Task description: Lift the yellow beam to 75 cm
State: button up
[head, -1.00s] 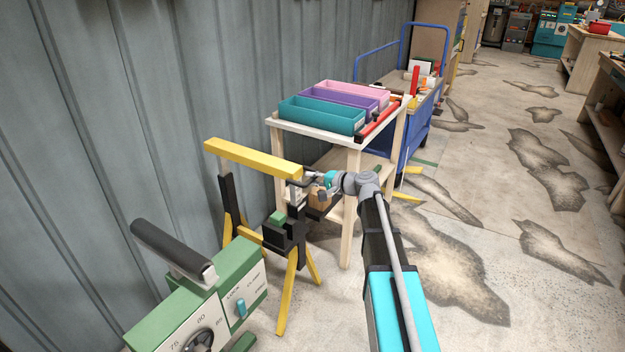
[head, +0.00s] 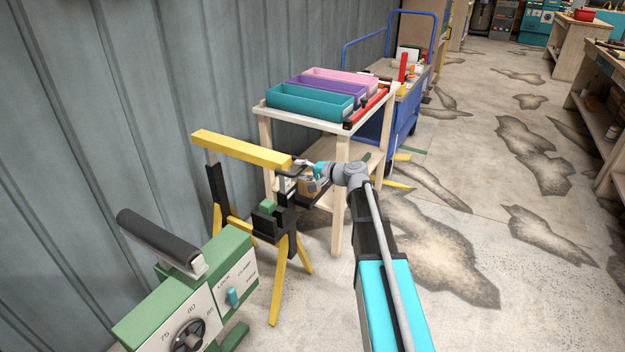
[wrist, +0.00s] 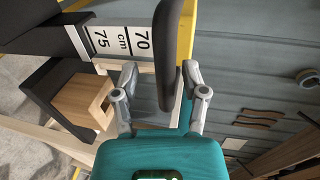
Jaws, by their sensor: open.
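The yellow beam (head: 240,149) lies level across the top of a black and yellow stand (head: 275,222) in the head view. My gripper (head: 297,170) is at the beam's near right end, beside the stand's upright. In the wrist view my gripper (wrist: 160,72) has its fingers apart, with a dark rounded bar (wrist: 172,40) showing between them. I cannot tell whether a finger touches the bar. A white scale (wrist: 121,42) left of the bar reads 70 and 75 cm. A yellow strip (wrist: 185,35) shows behind the bar.
A wooden cart (head: 343,200) with teal, purple and pink bins (head: 310,100) stands just behind my gripper. A green unit (head: 185,300) with a dial and black handle is at lower left. A corrugated wall (head: 90,110) runs along the left. Stained floor on the right is open.

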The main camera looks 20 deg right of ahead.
aim_at(288, 182)
notch_tip(288, 182, down, 3)
jog(key=b, duration=0.2)
jog(key=shift+s+f+b, duration=0.1)
jog(key=shift+s+b, duration=0.05)
jog(key=shift+b, duration=0.25)
jog(key=shift+o, duration=0.3)
jog(key=shift+s+f+b, duration=0.35)
jog(key=shift+f+b, duration=0.45)
jog(key=shift+b, duration=0.15)
jog(key=p+v, duration=0.1)
jog(key=v, duration=0.3)
jog(key=shift+d, duration=0.15)
jog(key=shift+c, duration=0.3)
jog(key=r+p+v, duration=0.1)
jog(key=p+v, duration=0.2)
jog(key=v, duration=0.6)
jog(key=s+a+r+n+g+h+p, duration=0.2)
jog(key=s+a+r+n+g+p, duration=0.15)
jog(key=a+p, duration=0.35)
jog(key=s+a+r+n+g+h+p, duration=0.2)
jog(key=s+a+r+g+p, duration=0.15)
jog(key=p, duration=0.65)
jog(key=s+a+r+n+g+h+p, duration=0.2)
jog(key=s+r+h+p, duration=0.4)
jog(key=s+r+p, duration=0.4)
jog(key=n+g+p, duration=0.1)
jog(key=p, duration=0.4)
jog(key=shift+a+r+g, duration=0.25)
jog(key=shift+a+g, duration=0.1)
jog(key=shift+g, duration=0.05)
